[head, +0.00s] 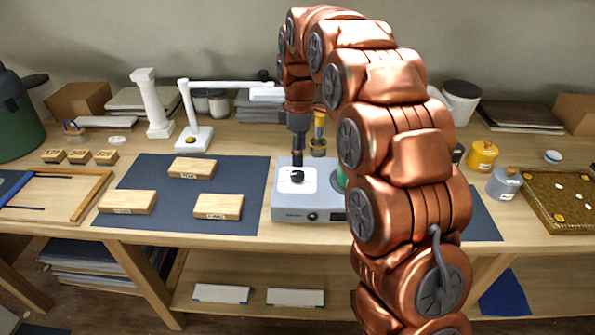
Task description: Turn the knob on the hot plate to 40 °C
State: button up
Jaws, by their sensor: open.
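The hot plate (283,212) is a grey box with a white top, standing on the wooden table just right of a dark blue mat. Its round dark knob (312,216) is on the front face, with a small dark display to its right. The knob's setting is too small to read. My gripper (298,162) points down above the back of the hot plate's top, open and apart from the knob. Its fingers are small and dark here. A small black thing (297,176) shows on the white top below it; I cannot tell what it is.
Wooden blocks (218,206) lie on the blue mat (165,225) to the left. A white desk lamp (194,138) and a white column (152,105) stand behind. Yellow (482,156) and grey (503,184) pots are at right. My arm hides the table right of the hot plate.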

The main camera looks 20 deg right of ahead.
aim_at(298, 173)
jog(key=shift+w+f+n, duration=0.2)
jog(key=shift+w+f, duration=0.05)
jog(key=shift+w, duration=0.3)
jog(key=shift+w+f+n, duration=0.2)
jog(key=shift+w+f, duration=0.05)
jog(key=shift+w, duration=0.3)
jog(key=shift+f+p, duration=1)
jog(key=shift+f, duration=2.85)
jog(key=shift+c, duration=0.3)
jog(key=c, duration=1.1)
jog(key=shift+d, duration=0.1)
